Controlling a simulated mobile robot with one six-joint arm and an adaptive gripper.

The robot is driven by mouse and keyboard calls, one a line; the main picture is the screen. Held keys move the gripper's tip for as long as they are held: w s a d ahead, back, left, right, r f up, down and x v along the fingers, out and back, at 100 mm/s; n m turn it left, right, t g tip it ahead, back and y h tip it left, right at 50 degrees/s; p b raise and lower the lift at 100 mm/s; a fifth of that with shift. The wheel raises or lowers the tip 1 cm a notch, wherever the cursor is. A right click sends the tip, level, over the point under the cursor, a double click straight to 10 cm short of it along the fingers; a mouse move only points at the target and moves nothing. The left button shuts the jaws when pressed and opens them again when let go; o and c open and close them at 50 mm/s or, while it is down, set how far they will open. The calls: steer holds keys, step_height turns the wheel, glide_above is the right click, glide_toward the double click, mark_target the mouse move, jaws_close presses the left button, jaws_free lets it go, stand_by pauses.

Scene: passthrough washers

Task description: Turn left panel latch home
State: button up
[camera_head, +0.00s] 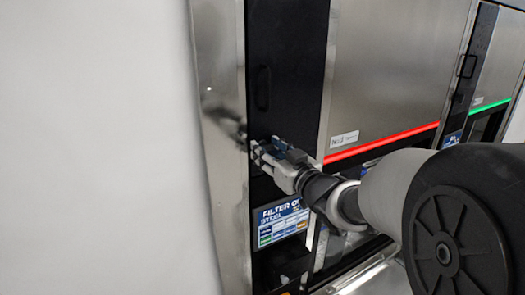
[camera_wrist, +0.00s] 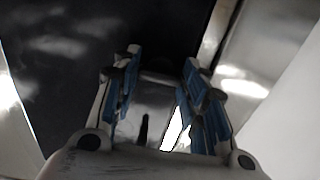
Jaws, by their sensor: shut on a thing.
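The left panel (camera_head: 290,45) is a tall black panel on the left washer, edged by steel. It fills the upper left of the wrist view (camera_wrist: 90,40). My gripper (camera_head: 264,151) is at the panel, below its black handle (camera_head: 262,88). In the wrist view, my gripper's blue-padded fingers (camera_wrist: 160,68) are closed around a small dark part, which I take as the latch (camera_wrist: 160,77). The latch is mostly hidden by the fingers, and its turn angle cannot be told.
A blue-and-white filter label (camera_head: 283,222) is below my gripper. A steel washer front (camera_head: 390,65) with a red light strip (camera_head: 380,145) is to the right. Another washer with a green strip (camera_head: 490,105) is farther right. A blank white wall (camera_head: 90,140) fills the left.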

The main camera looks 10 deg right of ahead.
steer(key=shift+b, duration=0.45)
steer(key=n+b, duration=1.5)
steer(key=n, duration=0.2)
steer(key=shift+n+b, duration=0.3)
steer(key=shift+n, duration=0.1)
steer(key=o, duration=1)
steer(key=shift+o, duration=0.2)
steer(key=shift+s, duration=0.1)
